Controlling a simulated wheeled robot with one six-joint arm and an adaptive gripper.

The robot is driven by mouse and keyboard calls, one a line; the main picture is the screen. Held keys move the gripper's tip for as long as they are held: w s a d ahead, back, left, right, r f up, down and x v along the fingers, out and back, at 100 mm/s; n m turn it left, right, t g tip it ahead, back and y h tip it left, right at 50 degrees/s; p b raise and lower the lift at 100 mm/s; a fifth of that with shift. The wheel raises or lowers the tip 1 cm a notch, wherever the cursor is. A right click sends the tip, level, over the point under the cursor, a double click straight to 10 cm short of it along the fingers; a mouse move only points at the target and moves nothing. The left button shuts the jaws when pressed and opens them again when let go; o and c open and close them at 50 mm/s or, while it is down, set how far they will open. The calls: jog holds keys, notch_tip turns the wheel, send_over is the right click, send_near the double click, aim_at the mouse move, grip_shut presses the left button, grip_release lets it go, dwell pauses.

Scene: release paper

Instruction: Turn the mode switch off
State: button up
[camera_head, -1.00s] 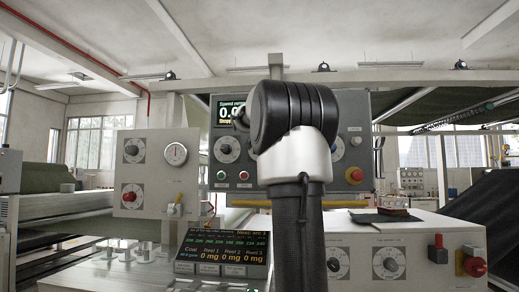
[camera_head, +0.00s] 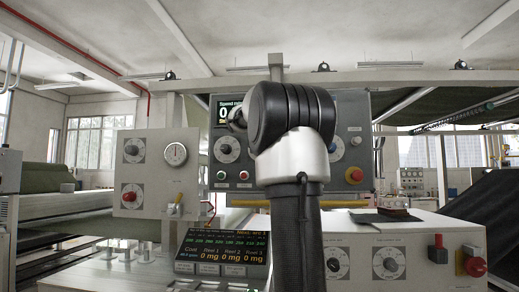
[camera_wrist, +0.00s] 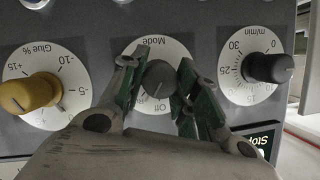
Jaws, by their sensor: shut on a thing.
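The mode switch (camera_wrist: 160,78) is a dark round knob on a white dial. I cannot tell exactly where the knob points. In the head view my arm hides the mode switch and the fingers.
A yellow glue knob (camera_wrist: 28,94) and a dark m/min knob (camera_wrist: 270,68) flank the switch closely. In the head view, the grey panel carries a speed screen (camera_head: 224,112), a red button (camera_head: 355,175) and small push buttons. A lower screen (camera_head: 223,245) stands in front.

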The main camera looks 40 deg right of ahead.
jog(key=n+g+h, duration=0.1)
jog(key=n+g, duration=0.1)
jog(key=n, duration=0.1)
jog(key=shift+w+n+h, duration=0.1)
jog(key=shift+n+h, duration=0.3)
dwell(0.5)
jog(key=o, duration=1)
jog(key=shift+a, duration=0.15)
jog(key=v, duration=1.2)
jog(key=shift+w, duration=0.2)
